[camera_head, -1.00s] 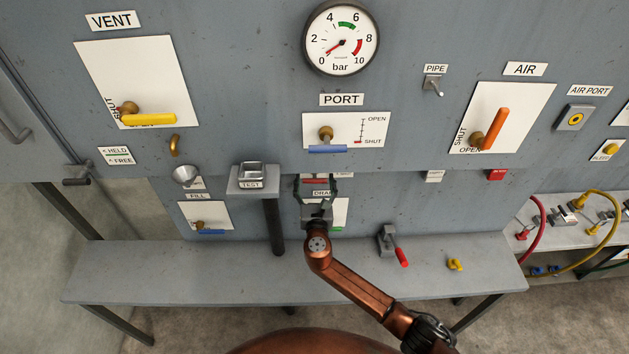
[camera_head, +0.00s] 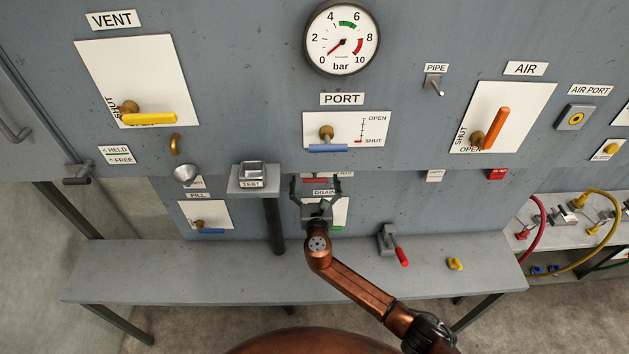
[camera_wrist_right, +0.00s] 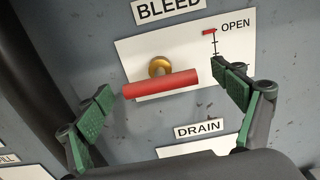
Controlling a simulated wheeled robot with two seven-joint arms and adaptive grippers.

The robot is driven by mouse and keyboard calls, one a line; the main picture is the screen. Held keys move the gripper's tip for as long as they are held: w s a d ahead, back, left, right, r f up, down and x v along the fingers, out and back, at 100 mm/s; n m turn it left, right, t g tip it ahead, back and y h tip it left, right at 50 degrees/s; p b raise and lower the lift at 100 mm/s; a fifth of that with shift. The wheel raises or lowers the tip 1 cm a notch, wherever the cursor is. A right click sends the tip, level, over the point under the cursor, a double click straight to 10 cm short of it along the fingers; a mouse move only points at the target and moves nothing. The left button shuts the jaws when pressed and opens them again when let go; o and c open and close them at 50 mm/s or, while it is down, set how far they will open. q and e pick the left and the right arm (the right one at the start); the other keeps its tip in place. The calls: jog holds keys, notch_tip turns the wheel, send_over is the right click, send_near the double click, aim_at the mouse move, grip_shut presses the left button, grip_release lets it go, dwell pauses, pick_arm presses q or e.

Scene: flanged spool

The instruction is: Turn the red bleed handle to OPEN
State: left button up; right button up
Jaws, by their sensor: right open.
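The red bleed handle (camera_wrist_right: 160,84) is a bar lying nearly level in the wrist view, in front of a brass hub (camera_wrist_right: 160,66) on a white plate (camera_wrist_right: 190,45) under the BLEED label. A red marker (camera_wrist_right: 209,31) sits at the top of the plate's scale, beside the word OPEN. My right gripper (camera_wrist_right: 167,88) is open, its green-padded fingers on either side of the handle with visible gaps. In the head view, my right gripper (camera_head: 315,182) is below the PORT plate and the handle (camera_head: 315,180) shows between its fingers. My left gripper is not in view.
A DRAIN label (camera_wrist_right: 199,130) and plate lie just below the bleed plate. The TEST shelf (camera_head: 252,182) on its dark post stands left of my right gripper. A grey bench (camera_head: 190,275) runs below, carrying a red-handled clamp (camera_head: 395,247) and a yellow piece (camera_head: 455,264).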

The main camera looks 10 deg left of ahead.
jog(key=shift+s, duration=0.1)
jog(key=v, duration=1.2)
